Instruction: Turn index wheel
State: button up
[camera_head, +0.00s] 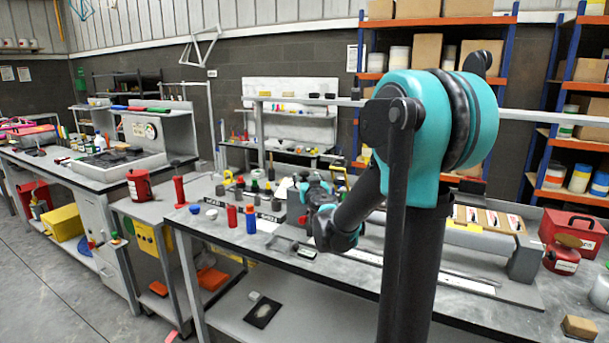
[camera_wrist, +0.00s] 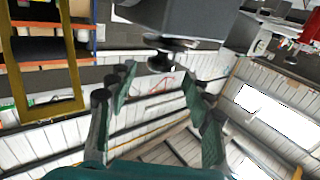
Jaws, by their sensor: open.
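A dark round knob (camera_wrist: 160,63), which may be the index wheel, sticks out from a grey box (camera_wrist: 185,15) at the top of the wrist view. My gripper (camera_wrist: 158,80) is open, with one finger on each side of the picture. The knob shows between and just past the fingertips, and the fingers look apart from it. In the head view my forearm reaches down to the bench, and my gripper (camera_head: 312,192) is partly hidden among dark parts there. I cannot make out the wheel in that view.
The grey bench (camera_head: 225,238) holds a red bottle (camera_head: 232,215), a blue bottle (camera_head: 251,220) and small caps to the left of my arm. A long metal rail lies to the right. A red case (camera_head: 572,232) stands at the far right. Shelving with boxes stands behind.

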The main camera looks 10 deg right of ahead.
aim_at(306, 175)
jog(key=shift+w, duration=2.5)
jog(key=shift+c, duration=0.6)
jog(key=c, duration=1)
jog(key=shift+n+y, duration=0.6)
jog(key=shift+y, duration=0.4)
jog(key=shift+c, duration=0.2)
jog(key=o, duration=1.2)
jog(key=shift+c, duration=0.2)
